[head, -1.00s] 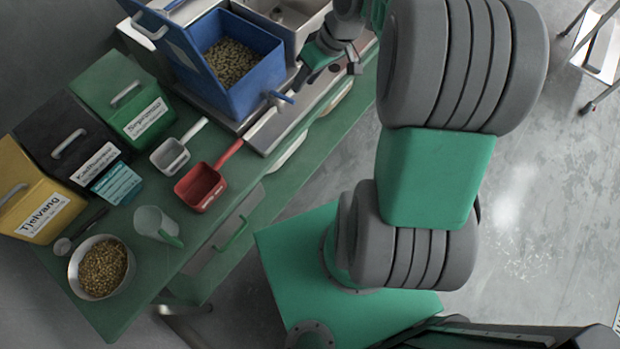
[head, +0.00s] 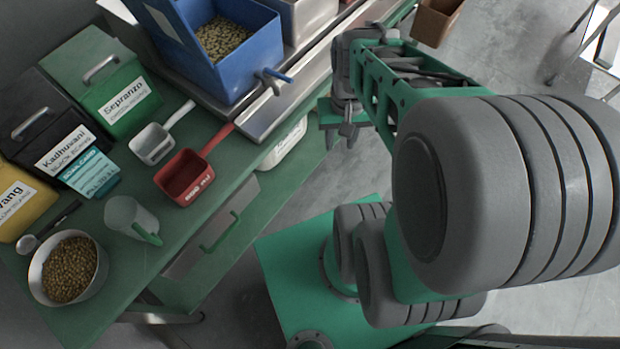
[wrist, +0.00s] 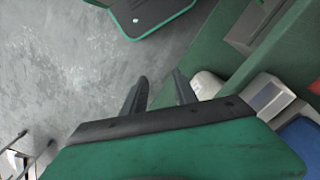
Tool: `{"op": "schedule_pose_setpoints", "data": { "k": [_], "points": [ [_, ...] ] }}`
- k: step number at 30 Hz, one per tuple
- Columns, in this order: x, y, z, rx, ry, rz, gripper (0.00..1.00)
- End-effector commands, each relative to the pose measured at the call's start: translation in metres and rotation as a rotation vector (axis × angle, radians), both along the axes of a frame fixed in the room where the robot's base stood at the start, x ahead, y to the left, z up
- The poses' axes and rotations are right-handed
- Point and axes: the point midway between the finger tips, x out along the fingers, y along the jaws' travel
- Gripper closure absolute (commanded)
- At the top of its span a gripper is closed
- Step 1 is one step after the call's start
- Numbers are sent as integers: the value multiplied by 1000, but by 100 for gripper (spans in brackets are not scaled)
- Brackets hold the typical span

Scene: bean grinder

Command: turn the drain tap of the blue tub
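The blue tub (head: 235,72) stands at the back of the bench in the head view, its lid raised and beans inside. Its drain tap (head: 274,78) sticks out low on the front, with a blue lever above a grey spout. My gripper (head: 349,138) is right of and nearer than the tap, apart from it, beyond the bench's front edge. In the wrist view my gripper (wrist: 160,90) shows two dark fingers spread apart with nothing between them. A corner of the blue tub (wrist: 304,138) shows at the right edge there; the tap is not visible in that view.
A red scoop (head: 186,177), a white scoop (head: 152,144), a clear cup (head: 128,215) and a bowl of beans (head: 38,272) lie on the green bench. Labelled bins, including a green one (head: 120,95), stand at left. A brown box (head: 435,20) is at top right. Open floor lies right of the bench.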

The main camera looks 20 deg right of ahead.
Motion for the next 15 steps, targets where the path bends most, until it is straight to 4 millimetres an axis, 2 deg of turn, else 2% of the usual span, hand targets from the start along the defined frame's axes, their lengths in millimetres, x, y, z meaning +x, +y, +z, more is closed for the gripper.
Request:
{"op": "schedule_pose_setpoints", "data": {
  "k": [1, 8, 15],
  "points": [
    [-1, 3, -21, -9, -8, 11, 66],
    [-2, 17, -60, -38, -53, 64, 66],
    [7, 36, -96, -50, -119, 140, 66]
  ]
}}
